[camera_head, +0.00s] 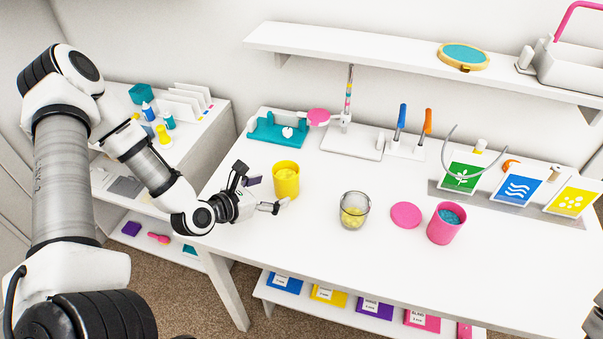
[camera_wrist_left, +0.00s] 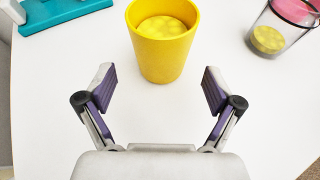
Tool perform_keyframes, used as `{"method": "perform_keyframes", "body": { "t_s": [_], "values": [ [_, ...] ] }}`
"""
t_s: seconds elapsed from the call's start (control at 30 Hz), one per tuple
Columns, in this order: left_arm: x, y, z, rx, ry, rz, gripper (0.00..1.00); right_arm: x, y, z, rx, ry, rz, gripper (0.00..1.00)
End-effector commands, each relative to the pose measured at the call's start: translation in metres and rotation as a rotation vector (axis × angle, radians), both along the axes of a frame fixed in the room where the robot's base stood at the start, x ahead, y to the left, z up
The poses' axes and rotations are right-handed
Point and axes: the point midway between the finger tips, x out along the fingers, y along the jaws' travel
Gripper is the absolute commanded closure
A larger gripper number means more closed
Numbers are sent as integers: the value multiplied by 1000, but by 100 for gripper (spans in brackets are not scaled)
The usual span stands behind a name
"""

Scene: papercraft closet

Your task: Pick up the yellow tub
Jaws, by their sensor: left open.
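The yellow tub (camera_head: 286,182) stands upright on the white table, left of the glass jar. In the left wrist view the tub (camera_wrist_left: 163,50) is straight ahead, with a yellow disc-like content inside it. My left gripper (camera_head: 266,194) is low over the table beside the tub. In the left wrist view my left gripper (camera_wrist_left: 158,90) is open, its two purple-padded fingers spread apart with the tub just beyond the tips. Nothing is between the fingers.
A glass jar with yellow contents (camera_head: 354,211), a pink lid (camera_head: 406,215) and a pink tub (camera_head: 446,223) stand right of the yellow tub. A teal holder (camera_head: 276,131) is behind it. Picture cards (camera_head: 516,187) stand at the right. The table's front middle is clear.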

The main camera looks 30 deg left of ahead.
Motion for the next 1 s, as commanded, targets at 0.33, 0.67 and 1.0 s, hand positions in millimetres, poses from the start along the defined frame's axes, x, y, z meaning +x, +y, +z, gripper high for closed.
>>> {"method": "perform_keyframes", "body": {
  "t_s": [0.33,0.67,1.0],
  "values": [
    [33,-10,-14,6,0,-9,9,-1,0,-5,0,2,0,1],
    [65,-17,-27,1,0,-3,9,-1,0,-2,0,2,0,1],
    [64,-16,-27,1,1,-3,79,-1,0,-2,0,2,0,1]
  ]
}}
